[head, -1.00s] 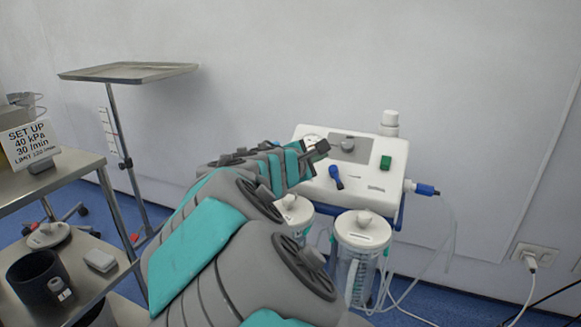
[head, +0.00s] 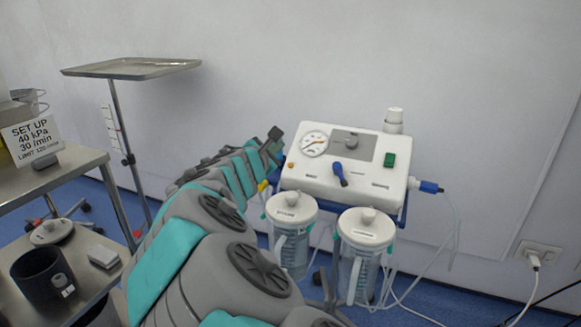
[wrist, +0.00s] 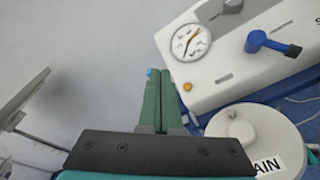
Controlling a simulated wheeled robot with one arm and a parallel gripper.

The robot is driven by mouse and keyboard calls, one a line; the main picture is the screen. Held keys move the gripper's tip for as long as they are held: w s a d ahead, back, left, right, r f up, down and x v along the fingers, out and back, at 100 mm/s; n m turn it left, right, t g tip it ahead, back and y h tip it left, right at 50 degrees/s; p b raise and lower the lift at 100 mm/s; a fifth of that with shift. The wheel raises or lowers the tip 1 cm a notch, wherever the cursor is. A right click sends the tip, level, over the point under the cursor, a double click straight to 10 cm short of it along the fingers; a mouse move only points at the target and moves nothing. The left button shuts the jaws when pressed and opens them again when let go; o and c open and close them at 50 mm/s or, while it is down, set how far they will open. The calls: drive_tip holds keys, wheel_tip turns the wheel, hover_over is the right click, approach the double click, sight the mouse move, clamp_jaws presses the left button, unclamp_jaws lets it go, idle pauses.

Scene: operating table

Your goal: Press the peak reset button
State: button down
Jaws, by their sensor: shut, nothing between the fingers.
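The white suction unit (head: 335,190) stands against the wall. Its panel carries a round gauge (head: 314,143), a grey knob (head: 351,142), a blue lever (head: 340,174) and a green switch (head: 389,160). A small orange button (head: 291,165) sits below the gauge; no readable label names it as the peak reset. It also shows in the wrist view (wrist: 187,87), just right of my fingertips. My gripper (head: 274,132) is shut and empty at the panel's left edge. In the wrist view the closed green fingers (wrist: 159,73) point past the button's left, apart from it.
Two lidded jars, left (head: 290,235) and right (head: 362,255), hang in front of the unit, below the panel. Tubing and a blue connector (head: 429,187) are on its right. A metal tray stand (head: 130,68) and a trolley with a sign (head: 31,138) stand left.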

sight(291, 165)
drive_tip(key=shift+w+d+f+b, duration=0.3)
drive_tip(key=shift+w+f+b, duration=0.5)
drive_tip(key=shift+f, duration=0.3)
drive_tip(key=shift+w+d+f+b, duration=0.25)
drive_tip(key=shift+w+f+b, duration=0.4)
drive_tip(key=shift+f+b, duration=0.35)
drive_tip(key=shift+w+d+f+b, duration=0.3)
drive_tip(key=shift+w+f+b, duration=0.4)
drive_tip(key=shift+f, duration=0.5)
drive_tip(key=shift+w+f, duration=0.15)
drive_tip(key=shift+w+d+f, duration=0.1)
drive_tip(key=shift+w+f, duration=0.05)
drive_tip(key=shift+w+f, duration=0.2)
drive_tip(key=shift+f, duration=0.15)
idle(0.3)
drive_tip(key=shift+r, duration=0.1)
drive_tip(key=shift+s+r+p, duration=0.4)
drive_tip(key=shift+s+r, duration=0.05)
drive_tip(key=shift+r, duration=0.1)
idle(0.4)
